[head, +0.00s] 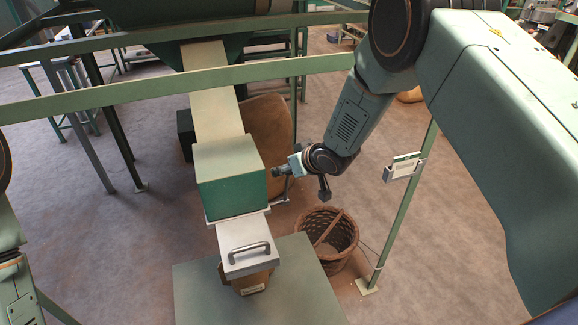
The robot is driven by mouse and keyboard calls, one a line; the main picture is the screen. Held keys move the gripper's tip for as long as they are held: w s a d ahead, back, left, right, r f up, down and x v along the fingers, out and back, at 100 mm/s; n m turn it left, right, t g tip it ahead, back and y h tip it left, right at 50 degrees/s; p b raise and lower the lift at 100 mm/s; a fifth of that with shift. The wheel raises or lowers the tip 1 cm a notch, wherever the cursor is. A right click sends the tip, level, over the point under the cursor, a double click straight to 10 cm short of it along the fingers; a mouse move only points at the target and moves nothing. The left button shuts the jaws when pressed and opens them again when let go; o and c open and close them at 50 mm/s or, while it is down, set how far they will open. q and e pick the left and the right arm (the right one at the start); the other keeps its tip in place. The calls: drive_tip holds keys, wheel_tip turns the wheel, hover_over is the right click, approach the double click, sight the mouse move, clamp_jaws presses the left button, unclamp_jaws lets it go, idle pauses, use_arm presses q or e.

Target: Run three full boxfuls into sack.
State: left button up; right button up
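A green box (232,185) with a pale top sits at the lower end of a pale sloping chute (212,95). Below it is a white plate (240,234) with a metal bar handle (249,249). A brown thing with a small light label (250,283), perhaps the sack, shows under the plate; its mouth and contents are hidden.
A wicker basket (328,240) stands right of the grey-green platform (195,295). A green post (401,205) with a small holder (404,167) stands further right. A tan rounded object (268,130) is behind the box.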

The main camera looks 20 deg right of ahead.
drive_tip(key=shift+s+r, duration=0.1)
drive_tip(key=v, duration=1.2)
idle(0.4)
idle(0.5)
